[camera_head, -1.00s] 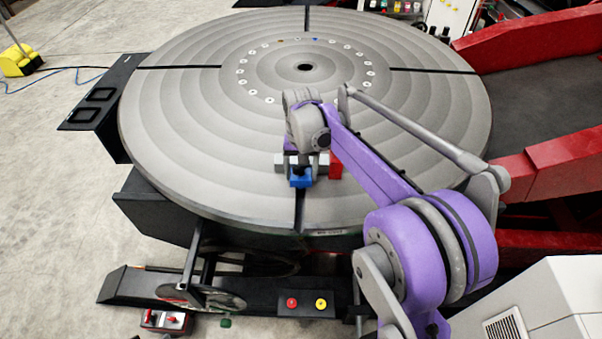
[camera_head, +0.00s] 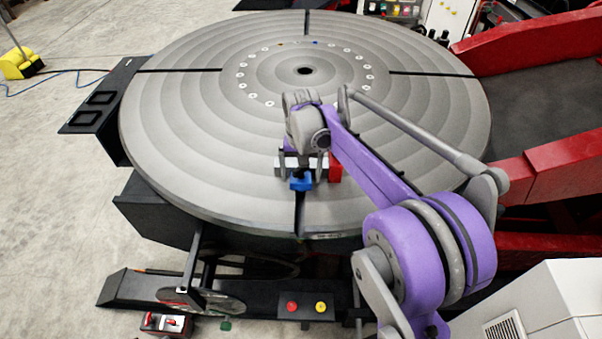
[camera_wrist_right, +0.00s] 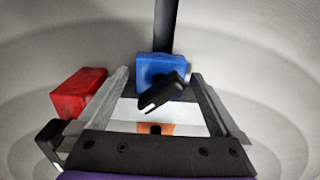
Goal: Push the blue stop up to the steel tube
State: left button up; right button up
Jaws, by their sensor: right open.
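My right gripper (camera_head: 302,171) is open and low over the turntable. Its two fingers (camera_wrist_right: 161,76) stand either side of the blue stop and lever, and I see no grip. A pale silver piece (camera_wrist_right: 190,112), probably the steel tube, lies between the fingers, partly hidden by the lever. Whether it touches the stop is hidden. My left gripper is out of view.
A red block (camera_head: 335,173) sits just right of the stop; it is left of the fingers in the wrist view (camera_wrist_right: 78,93). The turntable (camera_head: 190,130) is otherwise mostly clear. Red structure (camera_head: 560,165) stands at the right, and a button box (camera_head: 305,305) is below.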

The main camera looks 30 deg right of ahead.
jog(key=shift+r+p, duration=1.6)
jog(key=shift+r, duration=1.7)
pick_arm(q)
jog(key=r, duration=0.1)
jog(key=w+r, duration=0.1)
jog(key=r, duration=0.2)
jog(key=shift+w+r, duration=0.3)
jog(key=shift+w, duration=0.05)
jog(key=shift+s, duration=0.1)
pick_arm(e)
jog(key=shift+f, duration=0.1)
jog(key=shift+s+a, duration=0.3)
jog(key=shift+s, duration=0.05)
jog(key=s+a+f+n+t, duration=0.2)
jog(key=s+a, duration=0.3)
jog(key=s, duration=0.5)
jog(key=s+a+f+n+t, duration=0.3)
jog(key=s+a+n, duration=0.1)
jog(key=s, duration=0.5)
jog(key=shift+s+a+f+t, duration=0.3)
jog(key=shift+s+a, duration=0.05)
jog(key=shift+a, duration=0.35)
